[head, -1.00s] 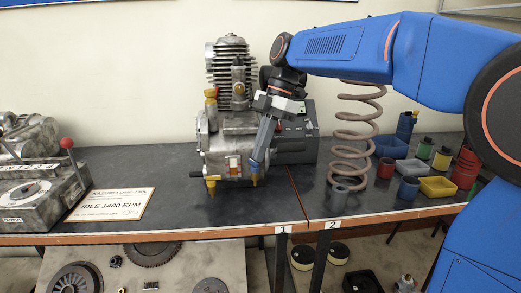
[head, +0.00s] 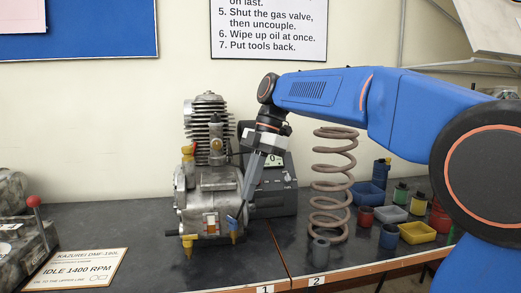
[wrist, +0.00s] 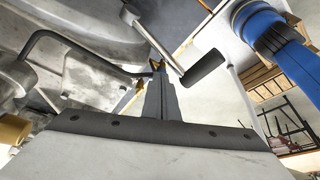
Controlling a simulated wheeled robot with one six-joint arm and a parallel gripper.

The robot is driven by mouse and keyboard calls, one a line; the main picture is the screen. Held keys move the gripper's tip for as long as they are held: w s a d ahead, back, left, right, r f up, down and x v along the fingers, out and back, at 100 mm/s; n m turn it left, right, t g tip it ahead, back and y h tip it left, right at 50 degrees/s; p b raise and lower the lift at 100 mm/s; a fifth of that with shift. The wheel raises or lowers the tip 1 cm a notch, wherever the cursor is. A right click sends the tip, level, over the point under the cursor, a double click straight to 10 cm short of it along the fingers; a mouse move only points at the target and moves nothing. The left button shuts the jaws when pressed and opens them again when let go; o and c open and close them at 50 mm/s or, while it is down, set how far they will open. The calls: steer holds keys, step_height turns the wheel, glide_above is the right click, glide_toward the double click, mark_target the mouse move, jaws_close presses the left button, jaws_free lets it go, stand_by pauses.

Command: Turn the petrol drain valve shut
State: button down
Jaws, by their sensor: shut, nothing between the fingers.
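The grey engine (head: 212,185) stands on the bench.
A dark meter box (head: 272,195) stands behind my gripper, with a tall coil spring (head: 333,185) right of it. Small bins and cans stand farther right. A black-gripped rod (wrist: 203,67) is close beside the fingers in the wrist view. A sign (head: 90,268) lies at left.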

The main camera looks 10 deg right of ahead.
steer(key=v, duration=1.1)
steer(key=shift+r, duration=0.25)
steer(key=c, duration=2.1)
jaws_free()
steer(key=shift+w+d+r, duration=0.1)
steer(key=shift+r, duration=0.1)
steer(key=o, duration=0.5)
steer(key=shift+c, duration=0.2)
steer(key=shift+o, duration=0.3)
steer(key=a+m, duration=0.1)
steer(key=m, duration=0.1)
steer(key=s+a+m+h, duration=0.1)
steer(key=m, duration=0.1)
steer(key=a+m, duration=0.1)
steer(key=m, duration=0.1)
steer(key=shift+s+a+f+h, duration=0.15)
steer(key=shift+s+a+h, duration=0.15)
steer(key=shift+s+h, duration=0.1)
steer(key=m+t+h, duration=0.2)
steer(key=m+h, duration=0.1)
steer(key=m, duration=1)
glide_toward(233, 219)
steer(key=f, duration=0.9)
steer(key=shift+d, duration=0.25)
steer(key=shift+s, duration=0.1)
jaws_close()
